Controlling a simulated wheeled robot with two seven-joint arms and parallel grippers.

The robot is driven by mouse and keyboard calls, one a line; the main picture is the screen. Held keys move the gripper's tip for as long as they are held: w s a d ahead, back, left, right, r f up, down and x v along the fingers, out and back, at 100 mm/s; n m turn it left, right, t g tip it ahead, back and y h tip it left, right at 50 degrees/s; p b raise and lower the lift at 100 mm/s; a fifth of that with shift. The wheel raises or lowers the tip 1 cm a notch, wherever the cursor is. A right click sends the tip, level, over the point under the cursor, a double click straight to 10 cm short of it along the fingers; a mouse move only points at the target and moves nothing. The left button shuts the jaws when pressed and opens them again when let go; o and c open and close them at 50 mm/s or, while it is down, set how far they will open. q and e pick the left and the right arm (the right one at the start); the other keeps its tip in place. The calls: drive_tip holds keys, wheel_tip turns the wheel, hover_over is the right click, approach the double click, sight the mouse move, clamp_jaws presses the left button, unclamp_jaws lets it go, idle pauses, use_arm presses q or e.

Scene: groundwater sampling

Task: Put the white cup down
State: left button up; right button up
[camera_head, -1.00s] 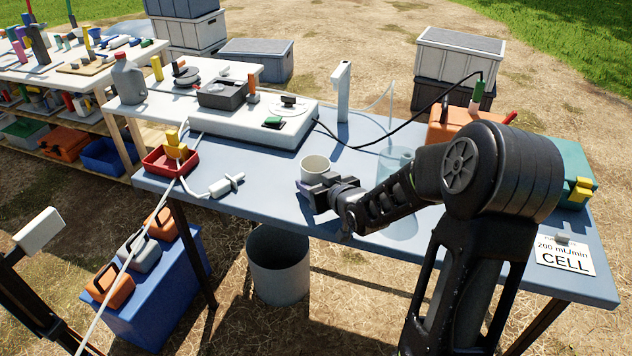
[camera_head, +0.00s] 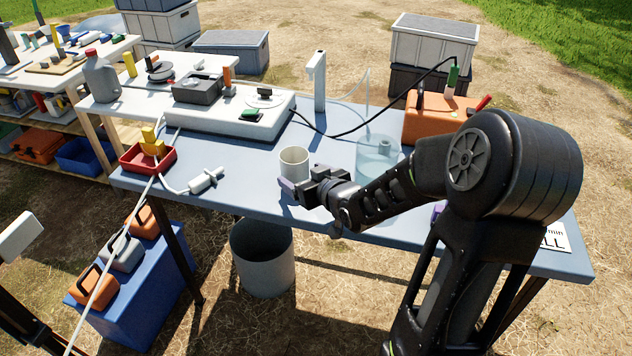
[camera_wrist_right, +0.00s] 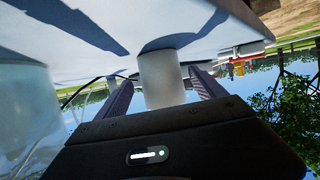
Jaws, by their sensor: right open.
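The white cup (camera_head: 294,163) stands upright on the blue-grey table (camera_head: 240,190), near its front edge. My right gripper (camera_head: 302,183) is open, low in front of the cup, on the near side. In the right wrist view, which looks tipped over, the cup (camera_wrist_right: 162,82) shows between the two spread fingers (camera_wrist_right: 163,88), with a gap visible on each side. Its base meets the table surface (camera_wrist_right: 110,70) there. I cannot tell how far the fingertips reach past the cup's wall. My left gripper is not in view.
A clear container (camera_head: 378,155) stands right of the cup, behind my right forearm. An orange case (camera_head: 425,122), a white stand (camera_head: 319,80) and a white instrument (camera_head: 235,115) are further back. A red tray (camera_head: 148,158) and white fitting (camera_head: 205,180) lie left. A grey bucket (camera_head: 263,262) stands below.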

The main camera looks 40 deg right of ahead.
sight(301, 173)
drive_tip(key=v, duration=0.4)
drive_tip(key=shift+s+r, duration=0.25)
drive_tip(key=shift+s+a+f+b, duration=0.15)
drive_tip(key=shift+s+b, duration=0.25)
drive_tip(key=shift+b, duration=0.25)
drive_tip(key=shift+s+a+r+b, duration=0.1)
drive_tip(key=shift+s+r+b, duration=0.15)
drive_tip(key=shift+s+b, duration=0.35)
drive_tip(key=shift+s+r+b, duration=0.3)
drive_tip(key=shift+s, duration=0.05)
